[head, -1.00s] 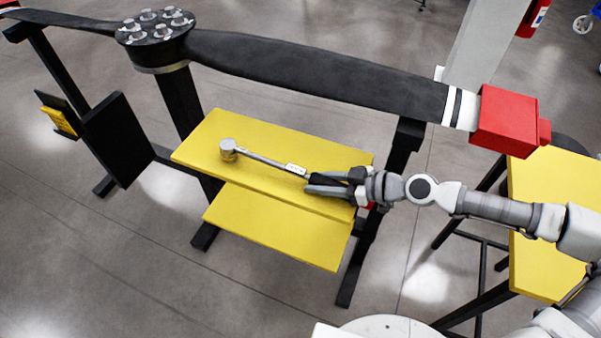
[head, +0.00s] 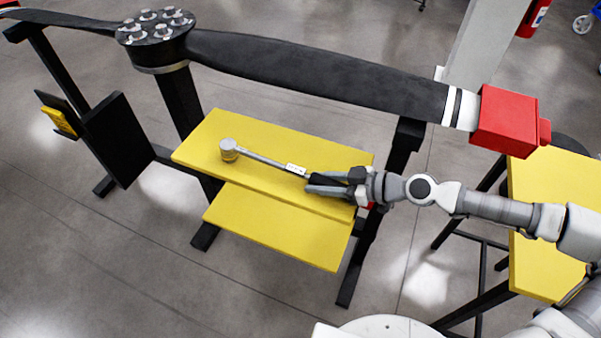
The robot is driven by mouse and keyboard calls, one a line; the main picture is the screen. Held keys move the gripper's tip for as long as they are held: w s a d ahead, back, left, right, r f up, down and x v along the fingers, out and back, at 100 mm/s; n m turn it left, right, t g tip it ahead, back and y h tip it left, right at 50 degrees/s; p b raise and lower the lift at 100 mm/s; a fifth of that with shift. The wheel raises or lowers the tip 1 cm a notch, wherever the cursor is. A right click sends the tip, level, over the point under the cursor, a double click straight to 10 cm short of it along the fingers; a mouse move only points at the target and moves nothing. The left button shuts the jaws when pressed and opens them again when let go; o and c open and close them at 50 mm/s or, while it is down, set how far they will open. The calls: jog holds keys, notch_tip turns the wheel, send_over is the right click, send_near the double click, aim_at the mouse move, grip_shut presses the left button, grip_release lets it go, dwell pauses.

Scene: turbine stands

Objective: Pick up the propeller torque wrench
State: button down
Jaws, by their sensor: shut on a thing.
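The propeller torque wrench (head: 265,160) is a long grey tool with a round metal head at its left end and a dark handle at its right end. It lies along the upper yellow shelf (head: 205,150) of the stand. My gripper (head: 312,184) comes in from the right and is shut on the wrench's dark handle. The fingers hide part of the handle. I cannot tell whether the wrench is clear of the shelf or still touching it.
A black propeller (head: 310,68) with a bolted hub (head: 155,35) spans above and behind the shelf. A red box (head: 505,120) sits at its right end. A lower yellow shelf (head: 275,230) is in front, and a yellow table (head: 545,210) stands at right. Open floor lies at lower left.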

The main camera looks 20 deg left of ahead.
jog(key=shift+r, duration=0.15)
jog(key=shift+r, duration=0.5)
jog(key=r, duration=0.1)
jog(key=r+p, duration=0.1)
jog(key=r, duration=0.1)
jog(key=shift+w+d+r, duration=0.15)
jog(key=shift+d+r, duration=0.1)
jog(key=shift+d, duration=0.15)
jog(key=w+r+p+v, duration=0.1)
jog(key=w+v, duration=0.1)
jog(key=v, duration=1)
jog(key=shift+r+p, duration=0.35)
jog(key=shift+w+a, duration=0.1)
jog(key=shift+a, duration=0.05)
jog(key=c, duration=1.3)
grip_release()
grip_shut()
